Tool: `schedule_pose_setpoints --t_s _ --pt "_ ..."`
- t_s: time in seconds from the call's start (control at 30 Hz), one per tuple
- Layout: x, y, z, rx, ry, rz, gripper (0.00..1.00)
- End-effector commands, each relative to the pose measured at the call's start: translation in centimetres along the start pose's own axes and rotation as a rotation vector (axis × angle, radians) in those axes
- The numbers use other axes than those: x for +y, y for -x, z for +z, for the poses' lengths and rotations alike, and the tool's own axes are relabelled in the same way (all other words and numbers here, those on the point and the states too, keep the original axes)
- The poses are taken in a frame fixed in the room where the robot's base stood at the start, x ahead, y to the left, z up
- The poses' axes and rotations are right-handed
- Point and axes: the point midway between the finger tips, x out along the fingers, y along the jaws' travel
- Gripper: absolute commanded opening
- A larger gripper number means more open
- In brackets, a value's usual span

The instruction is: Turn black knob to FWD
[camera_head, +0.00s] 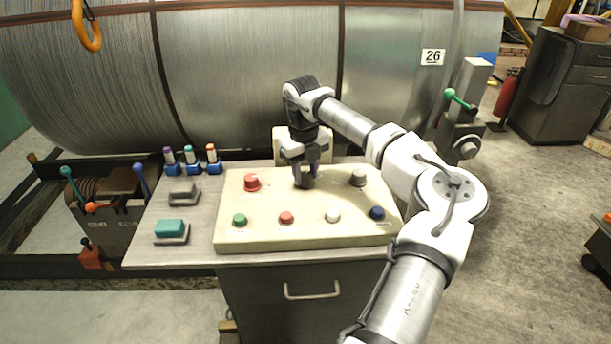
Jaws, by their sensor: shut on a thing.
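The black knob (304,181) is on the back row of the cream control panel (262,238), between a red button and a grey knob. My gripper (304,172) reaches down onto it from above, with its fingers shut around the knob. The fingers cover much of the knob, so its pointer direction and any FWD label are hidden or too small to read.
On the panel are a red button (252,182), a grey knob (358,178) and a front row of green (239,220), red (286,217), white (333,216) and blue (377,212) buttons. A teal block (170,227) and several small bottles (191,155) stand left. A large drum (240,75) is behind.

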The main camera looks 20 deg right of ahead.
Motion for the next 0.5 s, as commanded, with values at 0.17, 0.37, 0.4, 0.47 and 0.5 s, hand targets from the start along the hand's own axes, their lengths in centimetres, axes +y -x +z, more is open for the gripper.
schedule_pose_setpoints --t_s 0.17,0.37,0.4,0.47,0.5 --pt "0.01 -0.10 0.03 0.005 -0.133 -0.003 0.10" --pt "0.01 -0.06 0.04 0.009 -0.246 -0.002 0.10" --pt "0.01 -0.04 0.04 0.009 -0.262 -0.001 0.10" --pt "0.01 -0.01 0.05 0.010 -0.283 -0.001 0.10" --pt "0.00 0.01 0.05 0.010 -0.295 -0.001 0.10"
